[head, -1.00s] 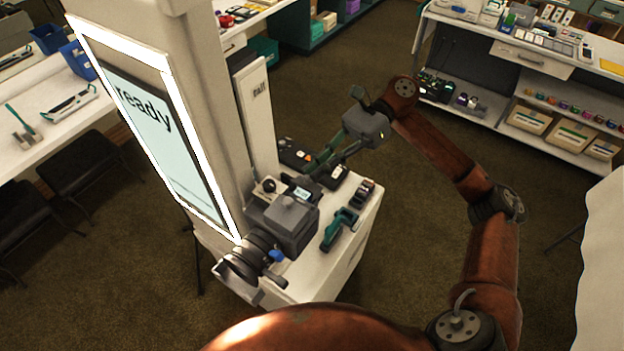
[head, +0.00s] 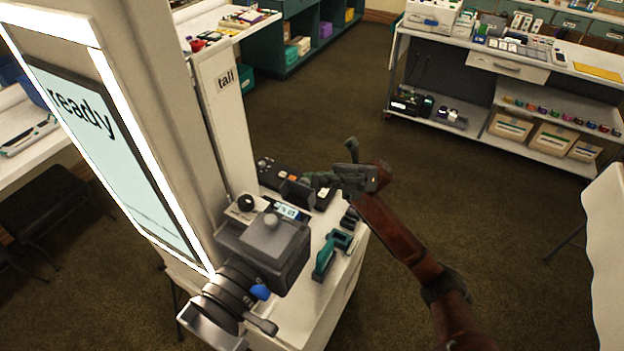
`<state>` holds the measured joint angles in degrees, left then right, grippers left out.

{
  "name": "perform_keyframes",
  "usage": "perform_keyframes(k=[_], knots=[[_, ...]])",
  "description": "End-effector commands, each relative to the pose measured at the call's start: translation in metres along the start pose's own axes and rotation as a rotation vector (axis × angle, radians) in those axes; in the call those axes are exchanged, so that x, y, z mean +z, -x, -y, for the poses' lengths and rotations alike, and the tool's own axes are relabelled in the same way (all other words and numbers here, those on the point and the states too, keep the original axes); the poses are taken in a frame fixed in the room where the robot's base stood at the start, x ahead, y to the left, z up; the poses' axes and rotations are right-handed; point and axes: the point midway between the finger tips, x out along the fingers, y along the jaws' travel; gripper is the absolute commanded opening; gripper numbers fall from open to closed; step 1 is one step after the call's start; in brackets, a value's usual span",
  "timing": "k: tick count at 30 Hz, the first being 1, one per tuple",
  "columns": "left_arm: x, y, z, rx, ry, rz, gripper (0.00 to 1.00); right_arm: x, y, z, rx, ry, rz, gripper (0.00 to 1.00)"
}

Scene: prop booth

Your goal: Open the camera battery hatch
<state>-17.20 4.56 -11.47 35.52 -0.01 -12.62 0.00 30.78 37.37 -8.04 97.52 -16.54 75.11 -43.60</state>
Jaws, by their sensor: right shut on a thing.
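A grey camera (head: 275,243) with a black ringed lens (head: 232,288) and a blue knob (head: 260,292) sits on the white stand (head: 322,305), its lens toward the lower left. My right gripper (head: 308,182) reaches in from the right behind the camera. Its fingers are shut at a small dark upright block or flap (head: 296,192), beside a small lit display (head: 287,211). Whether this flap is the battery hatch, or joined to the camera, I cannot tell. The fingertips are small and dark, so the exact contact is unclear. My left gripper is out of view.
A tall lit screen reading "ready" (head: 90,150) and a panel marked "tall" (head: 225,95) rise at the left. A teal clamp-like tool (head: 328,255) lies right of the camera. A dark control box (head: 275,172) is behind. Open carpet (head: 480,220) lies to the right.

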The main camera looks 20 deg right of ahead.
Motion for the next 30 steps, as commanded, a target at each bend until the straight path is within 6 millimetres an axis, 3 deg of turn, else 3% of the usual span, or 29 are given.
perform_keyframes(k=[9,26,27,30], knots=[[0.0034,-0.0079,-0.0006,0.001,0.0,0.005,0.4,-0.005,0.0058,0.0036,0.037,-0.036,0.125,0.0],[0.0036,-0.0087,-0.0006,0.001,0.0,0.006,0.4,-0.0044,0.0061,0.0037,0.044,-0.042,0.152,0.0],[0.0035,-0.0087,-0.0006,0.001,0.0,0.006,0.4,-0.0044,0.0061,0.0037,0.044,-0.042,0.152,0.12],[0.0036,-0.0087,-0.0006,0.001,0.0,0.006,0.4,-0.0046,0.0063,0.0037,0.044,-0.042,0.152,0.19]])
